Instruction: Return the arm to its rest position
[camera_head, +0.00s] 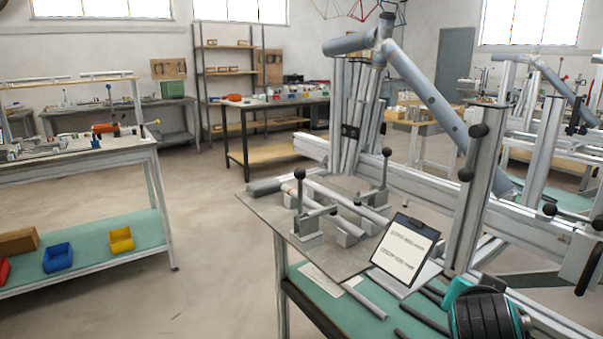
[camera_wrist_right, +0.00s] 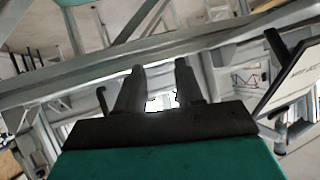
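My right gripper (camera_wrist_right: 159,70) shows in the right wrist view, its two dark fingers apart with a gap between them and nothing held. Grey metal beams of the jig lie beyond the fingers in that view; I cannot tell the exact distance. In the head view, a black and teal part of my right arm (camera_head: 486,312) is at the bottom right, near the jig's front side; the fingers cannot be made out there. My left arm and left gripper are not in view.
The jig table (camera_head: 262,215) carries toggle clamps and tubes. A clipboard (camera_head: 405,250) leans at its front, near my right arm. A tall jig upright (camera_head: 473,195) and long rail stand close by. Open floor (camera_head: 215,240) lies to the left, before a workbench (camera_head: 80,155).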

